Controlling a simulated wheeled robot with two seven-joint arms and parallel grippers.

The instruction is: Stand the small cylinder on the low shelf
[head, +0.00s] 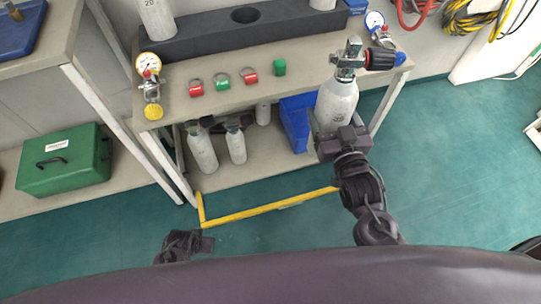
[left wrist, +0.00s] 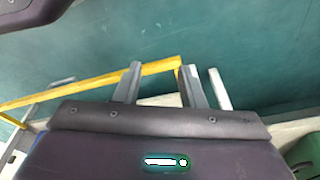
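A pale grey cylinder (head: 337,104) with a metal valve and a dark red-and-black knob is upright in my right gripper (head: 338,138), at the right side of the bench in the head view. The cylinder hides the fingertips. The low shelf (head: 250,174) lies under the bench top. Two similar cylinders stand at its left, one (head: 203,153) beside the other (head: 236,147), with a third pale one (head: 263,113) behind. My left gripper (head: 207,243) is low in front of the shelf. In the left wrist view its two fingers (left wrist: 160,84) are apart with nothing between them.
A yellow bar (head: 270,208) runs low in front of the shelf. A blue bin (head: 296,122) takes up the shelf's right part. Gauges, coloured rings and a dark cylinder rack (head: 215,33) are on the bench top (head: 225,92). A green case (head: 65,160) sits at left. The shelf's front middle is bare.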

